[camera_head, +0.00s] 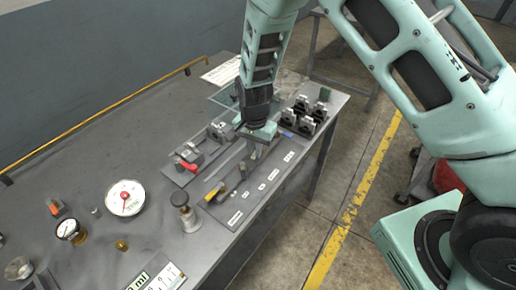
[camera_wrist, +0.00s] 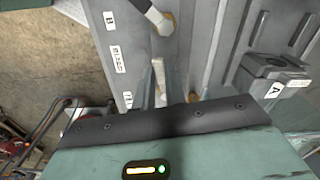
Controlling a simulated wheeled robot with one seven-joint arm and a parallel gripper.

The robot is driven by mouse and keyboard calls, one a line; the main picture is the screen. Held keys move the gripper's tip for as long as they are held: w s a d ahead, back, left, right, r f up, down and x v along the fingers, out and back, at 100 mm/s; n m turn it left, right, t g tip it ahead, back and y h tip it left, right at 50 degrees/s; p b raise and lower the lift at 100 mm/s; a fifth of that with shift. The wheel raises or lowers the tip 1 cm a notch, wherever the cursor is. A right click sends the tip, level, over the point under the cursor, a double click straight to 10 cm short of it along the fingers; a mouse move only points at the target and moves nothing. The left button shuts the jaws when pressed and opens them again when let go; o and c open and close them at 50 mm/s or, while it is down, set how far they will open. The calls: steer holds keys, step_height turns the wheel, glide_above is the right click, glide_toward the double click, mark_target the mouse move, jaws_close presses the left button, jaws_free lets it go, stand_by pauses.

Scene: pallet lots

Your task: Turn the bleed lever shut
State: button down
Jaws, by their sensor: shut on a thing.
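My gripper (camera_head: 258,152) reaches down over the labelled valve panel on the bench. In the wrist view my gripper (camera_wrist: 158,92) is shut on a pale upright piece, the bleed lever (camera_wrist: 157,70), beside the label reading BLEED (camera_wrist: 117,59). The fingers hide most of the lever, so its angle is hard to tell. Another valve with a pale handle and brass-coloured end (camera_wrist: 165,22) is farther along the panel, near label B (camera_wrist: 109,20). In the head view a yellow-handled lever (camera_head: 215,191) lies at the panel's near left end.
A red-handled valve (camera_head: 186,165) stands on a plate left of the panel. Black clamp-like blocks (camera_head: 304,115) are at the right. The floor at right has a yellow line (camera_head: 345,215).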

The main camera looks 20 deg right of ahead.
steer(key=shift+w+a+m, duration=0.25)
steer(key=shift+w+m, duration=0.05)
steer(key=shift+m, duration=0.8)
steer(key=c, duration=1.5)
jaws_free()
steer(key=shift+o, duration=0.2)
step_height(320, 180, up, 18)
steer(key=b, duration=0.2)
steer(key=shift+f, duration=0.25)
steer(key=s+r+n, duration=0.3)
steer(key=s+n, duration=1.5)
steer(key=s, duration=1)
steer(key=shift+a+n+y, duration=0.25)
steer(key=shift+n+y, duration=0.05)
